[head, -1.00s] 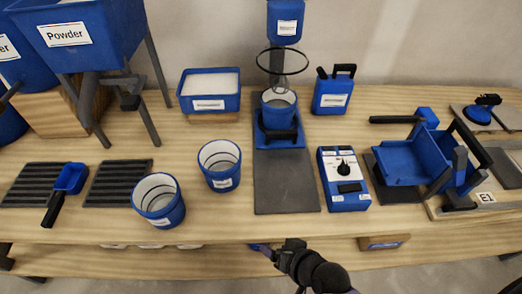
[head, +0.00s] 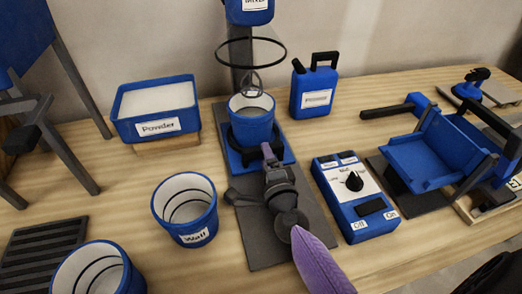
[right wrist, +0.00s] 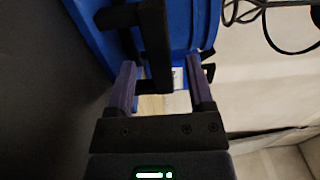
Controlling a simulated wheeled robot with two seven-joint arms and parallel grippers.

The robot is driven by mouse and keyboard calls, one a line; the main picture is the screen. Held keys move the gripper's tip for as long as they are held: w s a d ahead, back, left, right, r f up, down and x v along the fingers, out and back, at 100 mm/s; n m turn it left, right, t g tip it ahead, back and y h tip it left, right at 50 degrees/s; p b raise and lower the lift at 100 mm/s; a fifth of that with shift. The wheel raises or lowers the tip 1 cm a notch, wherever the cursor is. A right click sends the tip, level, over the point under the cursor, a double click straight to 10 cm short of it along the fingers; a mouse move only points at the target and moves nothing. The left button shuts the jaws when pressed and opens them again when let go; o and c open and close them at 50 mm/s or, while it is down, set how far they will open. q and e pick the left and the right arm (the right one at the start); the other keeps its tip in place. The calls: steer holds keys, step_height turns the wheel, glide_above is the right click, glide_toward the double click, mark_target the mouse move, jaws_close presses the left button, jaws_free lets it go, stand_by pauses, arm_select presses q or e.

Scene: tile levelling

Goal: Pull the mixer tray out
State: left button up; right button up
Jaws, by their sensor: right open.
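The blue mixer tray (head: 284,157) sits on the mixer's dark grey base plate (head: 318,222), under the wire whisk. A blue cup (head: 250,128) with a pale inside stands on it in a black holder. My right gripper (head: 268,152) reaches over the plate to the tray's front, and its arm hides part of the front. In the right wrist view its purple fingers (right wrist: 160,85) are open, apart on either side of a black handle bar (right wrist: 155,45). Whether they touch the bar cannot be told. My left gripper is not in view.
A blue switch box (head: 354,198) stands close right of the plate. A cup labelled Wall (head: 186,208) stands to the left, with a powder bin (head: 155,108) behind. A blue can (head: 314,88) stands behind right, and the wire whisk ring (head: 250,52) hangs above.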

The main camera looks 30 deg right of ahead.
steer(key=shift+x, duration=1.55)
jaws_close()
